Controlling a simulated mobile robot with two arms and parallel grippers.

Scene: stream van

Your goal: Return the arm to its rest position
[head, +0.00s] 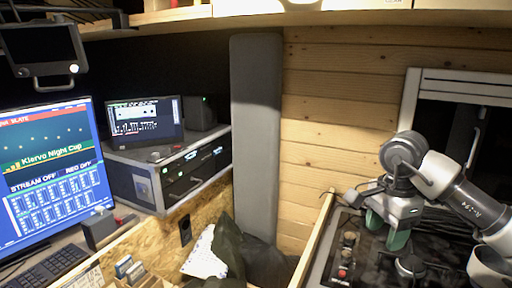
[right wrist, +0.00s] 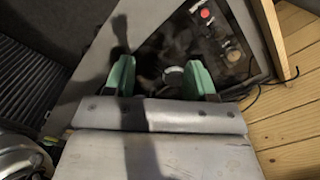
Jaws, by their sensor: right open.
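My right arm comes in from the right edge of the head view. My right gripper (head: 388,236) has green fingers and hangs over the dark panel (head: 352,250) at the lower right. In the right wrist view the two green fingers of my right gripper (right wrist: 160,76) stand apart, with nothing held between them. A round grey knob-like part (right wrist: 173,76) shows behind the gap between the fingers; I cannot tell how far below it is. My left gripper is not in view.
A wooden edge (head: 314,243) borders the dark panel, which carries a red button (head: 342,273). A grey column (head: 256,130) stands by the plank wall (head: 330,110). At left are a large monitor (head: 55,170), a rack unit (head: 170,170) with a small screen (head: 145,118), and a keyboard (head: 48,268).

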